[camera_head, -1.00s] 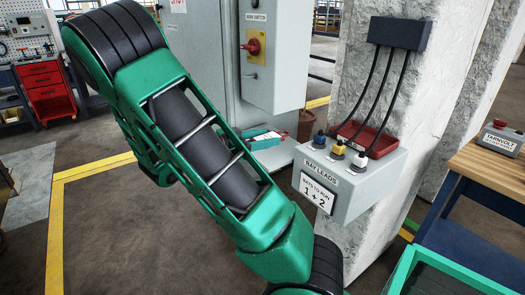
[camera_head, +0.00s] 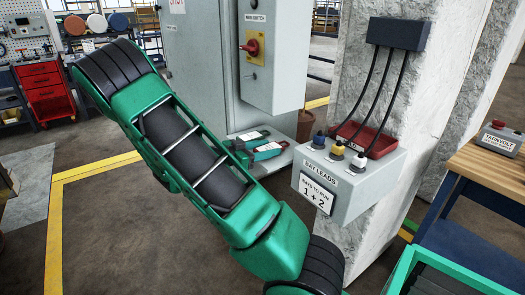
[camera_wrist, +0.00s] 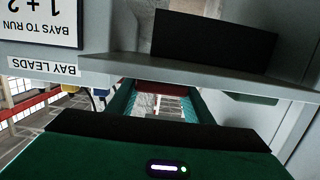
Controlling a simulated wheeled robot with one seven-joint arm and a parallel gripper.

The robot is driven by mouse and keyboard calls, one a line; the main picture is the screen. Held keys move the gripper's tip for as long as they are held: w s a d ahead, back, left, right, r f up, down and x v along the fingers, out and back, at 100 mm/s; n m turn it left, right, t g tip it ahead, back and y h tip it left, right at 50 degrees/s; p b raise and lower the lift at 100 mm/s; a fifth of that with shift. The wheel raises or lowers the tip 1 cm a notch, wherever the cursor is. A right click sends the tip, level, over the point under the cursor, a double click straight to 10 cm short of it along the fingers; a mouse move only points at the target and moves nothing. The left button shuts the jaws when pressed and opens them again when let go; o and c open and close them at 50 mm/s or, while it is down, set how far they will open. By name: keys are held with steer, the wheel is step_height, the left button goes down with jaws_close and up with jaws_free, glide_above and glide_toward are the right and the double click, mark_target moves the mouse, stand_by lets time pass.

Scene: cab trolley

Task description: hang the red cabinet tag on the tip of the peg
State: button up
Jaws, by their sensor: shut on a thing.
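My gripper (camera_head: 257,147) shows small in the head view, past my green arm, at the foot of the grey switch cabinet (camera_head: 272,55). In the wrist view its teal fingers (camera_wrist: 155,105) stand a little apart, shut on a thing. A narrow red strip at the fingertips appears to be the red cabinet tag (camera_wrist: 158,86); its face and hole cannot be made out. I cannot single out the peg in either view.
The grey Bay Leads box (camera_head: 347,185) is right of my gripper, with capped plugs, a red tray (camera_head: 372,139) and black cables. It looms close and upside down in the wrist view (camera_wrist: 45,68). A wooden bench (camera_head: 480,170) stands right; open floor lies left.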

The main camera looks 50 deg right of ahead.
steer(key=shift+f, duration=0.25)
steer(key=o, duration=1)
steer(key=shift+w+v, duration=0.15)
steer(key=shift+v, duration=2.55)
steer(key=shift+w+v, duration=0.15)
steer(key=shift+v, duration=2.55)
steer(key=shift+d, duration=0.1)
